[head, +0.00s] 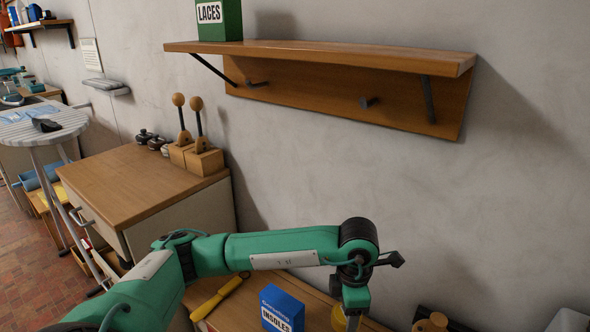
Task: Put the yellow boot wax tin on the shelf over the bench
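The wooden wall shelf (330,54) runs across the top middle of the head view, with a green box marked LACES (219,20) on its left end. The right part of its top is bare. My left arm comes in from the left, and its gripper (354,302) points down over the bench (318,308) at the bottom edge. A small yellow piece (338,318), possibly the boot wax tin, shows right beside the gripper, mostly hidden. Whether the fingers hold it cannot be seen. My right gripper is not in view.
A blue INSOLES box (282,309) and a yellow-handled tool (217,298) are on the bench left of the gripper. A wooden-topped cabinet (130,187) with boot-tree-like items (197,158) stands at left. Pegs (368,102) stick out beneath the shelf.

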